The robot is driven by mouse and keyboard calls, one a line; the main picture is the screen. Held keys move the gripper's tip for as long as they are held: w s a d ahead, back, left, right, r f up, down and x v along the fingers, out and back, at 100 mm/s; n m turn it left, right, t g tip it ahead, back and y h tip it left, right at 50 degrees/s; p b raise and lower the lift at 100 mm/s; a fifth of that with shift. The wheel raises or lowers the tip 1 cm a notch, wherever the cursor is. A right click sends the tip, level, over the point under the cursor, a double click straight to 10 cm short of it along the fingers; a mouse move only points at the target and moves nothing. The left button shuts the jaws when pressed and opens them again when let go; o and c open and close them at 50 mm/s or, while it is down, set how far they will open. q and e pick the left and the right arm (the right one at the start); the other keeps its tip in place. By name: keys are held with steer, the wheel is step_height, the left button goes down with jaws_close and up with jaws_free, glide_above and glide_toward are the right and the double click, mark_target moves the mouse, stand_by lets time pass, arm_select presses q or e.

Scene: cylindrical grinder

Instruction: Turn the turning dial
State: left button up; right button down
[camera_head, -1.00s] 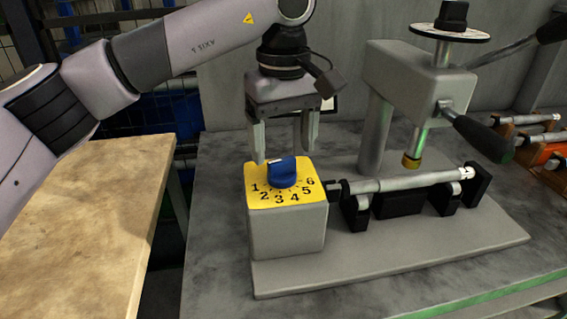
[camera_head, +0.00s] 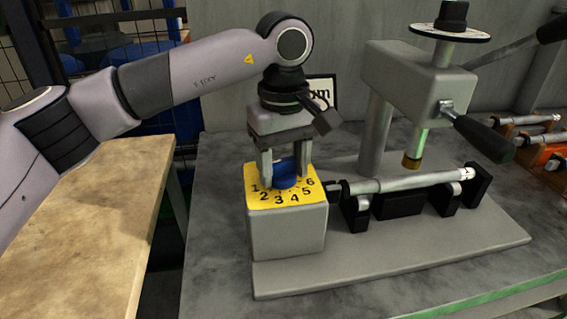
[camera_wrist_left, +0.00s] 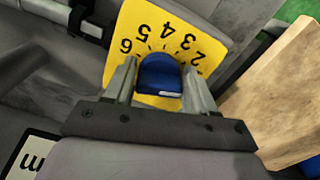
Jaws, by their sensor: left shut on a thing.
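The turning dial is a blue knob (camera_head: 284,174) on the yellow numbered plate (camera_head: 254,201) on top of a grey box (camera_head: 287,231). The plate carries black numbers 1 to 6. My left gripper (camera_head: 286,170) points down over the plate, its fingers on either side of the knob and shut on it. In the left wrist view the knob (camera_wrist_left: 160,74) sits between the two fingers (camera_wrist_left: 160,85). The fingers partly hide the knob in the head view. My right gripper is not in view.
The grinder's grey column and head (camera_head: 415,85) with a black-handled lever (camera_head: 484,138) stand right of the box. A metal shaft (camera_head: 410,182) lies on black supports beside it. A wooden table (camera_head: 90,210) is at left. Orange holders (camera_head: 540,138) are at far right.

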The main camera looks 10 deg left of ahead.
mark_target(285, 161)
arm_select(q)
steer(key=shift+n, duration=0.3)
steer(key=shift+w+n, duration=0.15)
steer(key=shift+n, duration=2.45)
steer(key=o, duration=1)
steer(key=shift+c, duration=0.2)
steer(key=shift+r+p, duration=0.4)
steer(key=shift+r, duration=3.2)
